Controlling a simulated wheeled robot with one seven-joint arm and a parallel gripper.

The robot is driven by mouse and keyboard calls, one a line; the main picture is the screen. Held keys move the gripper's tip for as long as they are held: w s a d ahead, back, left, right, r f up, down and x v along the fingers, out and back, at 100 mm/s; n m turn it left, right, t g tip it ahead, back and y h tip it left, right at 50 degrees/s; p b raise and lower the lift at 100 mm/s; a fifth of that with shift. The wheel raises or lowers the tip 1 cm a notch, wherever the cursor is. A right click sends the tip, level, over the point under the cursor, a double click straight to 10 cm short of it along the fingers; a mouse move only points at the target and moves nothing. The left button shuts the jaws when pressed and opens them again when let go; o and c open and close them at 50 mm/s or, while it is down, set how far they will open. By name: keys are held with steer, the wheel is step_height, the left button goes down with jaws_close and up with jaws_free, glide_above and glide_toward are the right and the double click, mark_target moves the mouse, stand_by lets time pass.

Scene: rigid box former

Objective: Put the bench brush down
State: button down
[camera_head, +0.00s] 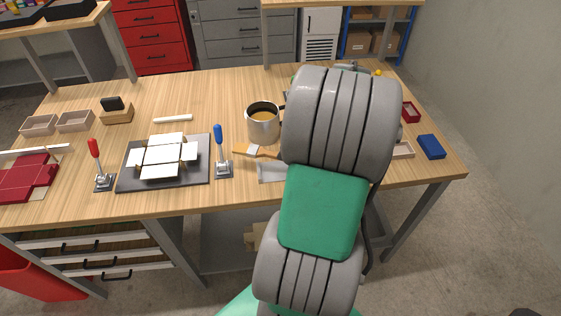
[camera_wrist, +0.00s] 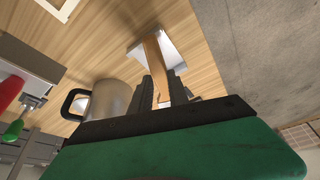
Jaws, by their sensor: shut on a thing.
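The bench brush (camera_wrist: 153,52) shows in the wrist view as a narrow wooden bar between my gripper's dark fingers (camera_wrist: 161,84). My gripper is shut on it. The bar's far end lies over a pale flat piece (camera_wrist: 172,50); I cannot tell whether they touch. In the head view an orange-brown wooden bar (camera_head: 242,152) with a pale block shows in front of the metal pot, above a light grey tray (camera_head: 268,174). My arm hides my gripper there.
The metal pot (camera_head: 262,127) stands close by; it also shows in the wrist view (camera_wrist: 109,101). A blue-handled clamp (camera_head: 219,153) and a dark plate (camera_head: 130,181) with white panels are to the left. A blue box (camera_head: 431,147) is at the right. The table's front edge is near.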

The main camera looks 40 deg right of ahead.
steer(key=shift+a+f, duration=0.9)
steer(key=shift+f, duration=0.05)
steer(key=f, duration=0.1)
steer(key=f+p, duration=0.1)
steer(key=f, duration=0.1)
steer(key=shift+w+d, duration=0.1)
steer(key=shift+d, duration=0.1)
steer(key=c, duration=1.3)
jaws_free()
steer(key=shift+o, duration=0.2)
steer(key=v, duration=1.2)
steer(key=shift+b, duration=0.4)
steer(key=a+m+h, duration=0.2)
steer(key=a+m, duration=0.4)
steer(key=a, duration=2.2)
steer(key=shift+a, duration=0.2)
